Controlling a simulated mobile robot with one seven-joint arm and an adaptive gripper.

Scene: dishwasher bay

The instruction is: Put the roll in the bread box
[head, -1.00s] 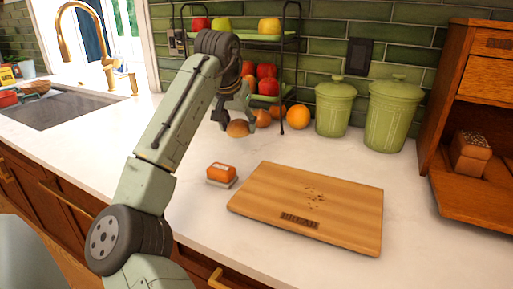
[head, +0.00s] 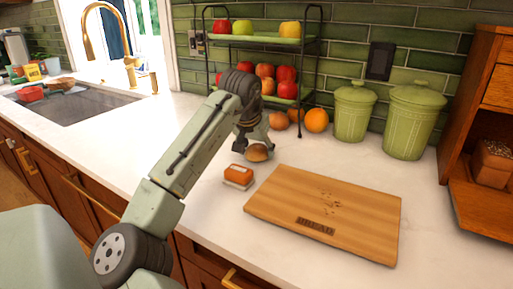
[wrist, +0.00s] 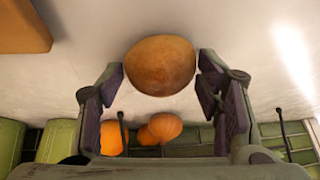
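The round brown roll (head: 257,153) is at the end of my gripper (head: 253,140), left of the cutting board's far corner in the head view. The wooden bread box (head: 494,62) stands at the right edge, partly cut off. Its front flap (head: 480,208) is folded down open, and a seeded loaf (head: 493,164) is inside.
A cutting board marked BREAD (head: 350,210) and an orange-and-white butter pack (head: 238,176) lie nearby. Two green canisters (head: 414,120) stand between a tiered fruit rack (head: 312,70) and the bread box. An orange (head: 317,120) lies by the rack. Counter right of the board is clear.

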